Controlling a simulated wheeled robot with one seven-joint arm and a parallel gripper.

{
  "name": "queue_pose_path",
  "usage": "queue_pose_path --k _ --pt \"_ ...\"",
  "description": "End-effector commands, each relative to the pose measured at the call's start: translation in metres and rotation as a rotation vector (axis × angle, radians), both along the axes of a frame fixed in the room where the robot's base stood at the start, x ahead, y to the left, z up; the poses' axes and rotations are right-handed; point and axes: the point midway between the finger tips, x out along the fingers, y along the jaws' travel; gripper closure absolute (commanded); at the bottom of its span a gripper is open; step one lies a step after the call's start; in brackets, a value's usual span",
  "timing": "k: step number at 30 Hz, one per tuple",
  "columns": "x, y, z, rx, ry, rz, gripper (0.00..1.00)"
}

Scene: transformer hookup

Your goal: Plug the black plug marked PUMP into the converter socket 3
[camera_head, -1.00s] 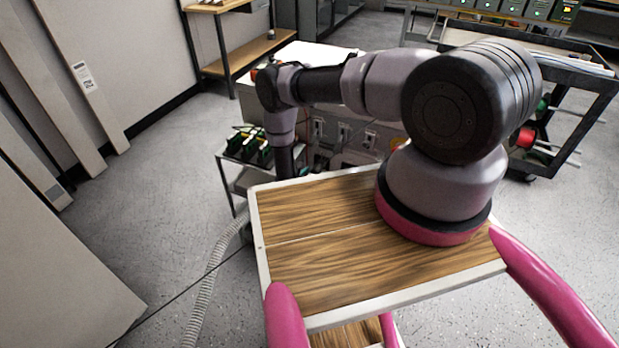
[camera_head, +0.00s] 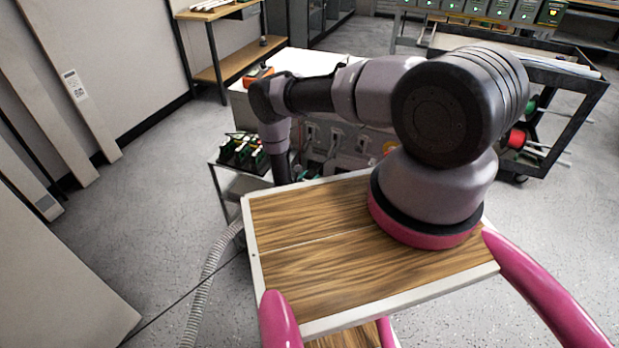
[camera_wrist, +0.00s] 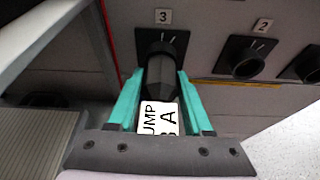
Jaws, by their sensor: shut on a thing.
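In the wrist view my gripper (camera_wrist: 159,76) has its two teal fingers shut on the black plug (camera_wrist: 161,80). The plug's white label (camera_wrist: 160,119) shows "UMP" and part of another line; the rest is hidden. The plug points away from me at converter socket 3 (camera_wrist: 147,50), a dark plate under a "3" label. Its front end meets or overlaps the socket opening; I cannot tell how deep it sits. Socket 2 (camera_wrist: 246,60) is to the right, with an empty round opening.
Another socket (camera_wrist: 312,65) is at the wrist view's right edge. A grey ledge (camera_wrist: 35,45) lies close at left. In the head view the converter cabinet (camera_head: 345,140) stands behind my arm, with a small cart (camera_head: 228,185) to its left. Open floor (camera_head: 150,190) lies at left.

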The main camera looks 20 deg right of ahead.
Motion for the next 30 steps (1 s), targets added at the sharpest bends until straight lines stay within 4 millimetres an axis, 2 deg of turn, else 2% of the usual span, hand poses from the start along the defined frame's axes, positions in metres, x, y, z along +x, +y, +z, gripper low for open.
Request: queue_pose_path --k 12,23,24,26,30 --pt "-0.0014 0.0000 -0.0009 0.383 -0.313 0.006 1.00" --pt "-0.0002 -0.0001 -0.0001 0.429 -0.352 0.001 1.00" --pt "-0.0003 -0.0001 -0.0001 0.429 -0.352 0.001 0.34" --pt "-0.0003 -0.0001 -0.0001 0.428 -0.351 0.002 0.15" --pt "-0.0004 -0.0002 -0.0001 0.428 -0.351 0.002 0.15"
